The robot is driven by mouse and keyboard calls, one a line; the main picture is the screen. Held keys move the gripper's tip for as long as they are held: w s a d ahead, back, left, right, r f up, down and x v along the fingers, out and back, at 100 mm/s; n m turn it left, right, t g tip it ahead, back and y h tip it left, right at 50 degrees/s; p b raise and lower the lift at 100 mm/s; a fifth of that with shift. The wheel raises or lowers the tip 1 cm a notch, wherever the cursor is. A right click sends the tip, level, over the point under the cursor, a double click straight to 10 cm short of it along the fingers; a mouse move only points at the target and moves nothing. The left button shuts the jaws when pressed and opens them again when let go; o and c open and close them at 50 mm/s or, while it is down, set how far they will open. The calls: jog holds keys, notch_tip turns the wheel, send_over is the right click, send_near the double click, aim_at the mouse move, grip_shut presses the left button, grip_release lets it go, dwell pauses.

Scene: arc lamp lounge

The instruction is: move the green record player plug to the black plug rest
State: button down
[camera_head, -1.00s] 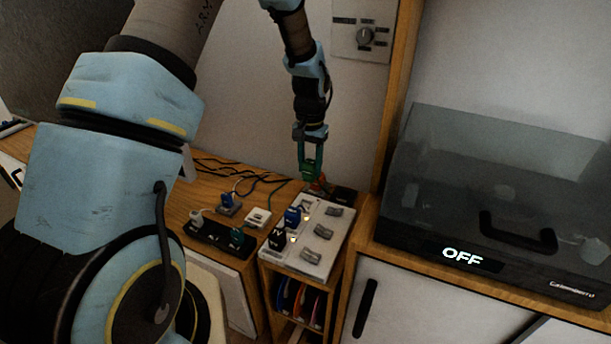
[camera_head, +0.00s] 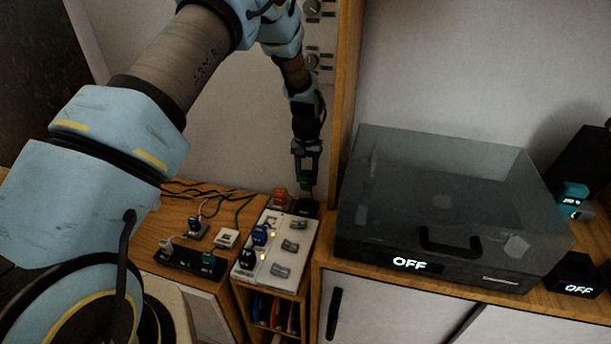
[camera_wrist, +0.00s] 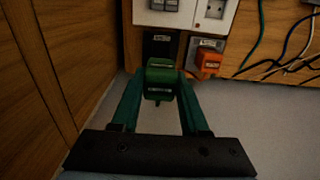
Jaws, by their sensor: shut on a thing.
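My gripper (camera_wrist: 160,85) is shut on a green plug (camera_wrist: 160,74), held between its two green fingers in the wrist view. In the head view my gripper (camera_head: 307,184) hangs over the back right corner of the white switch panel, where the plug is hard to tell from the fingers. The black plug rest (camera_head: 306,207) lies just below the fingertips. It also shows in the wrist view (camera_wrist: 158,46), just beyond the plug and partly hidden by it. I cannot tell whether plug and rest touch.
An orange plug (camera_wrist: 208,62) sits on a grey rest beside the black one. The white switch panel (camera_head: 262,269) holds plugs and switches. A black power strip (camera_head: 178,257) with several plugs is to the left. A wooden upright and the record player (camera_head: 440,225) stand right.

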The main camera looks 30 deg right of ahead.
jog(key=shift+f+b, duration=1.8)
jog(key=shift+f, duration=1.1)
jog(key=shift+f+b, duration=1.25)
jog(key=shift+f, duration=0.4)
jog(key=shift+c, duration=1.7)
grip_release()
jog(key=shift+r, duration=0.1)
notch_tip(320, 180, up, 11)
jog(key=shift+f+b, duration=0.15)
jog(key=shift+b, duration=0.65)
jog(key=shift+a, duration=0.1)
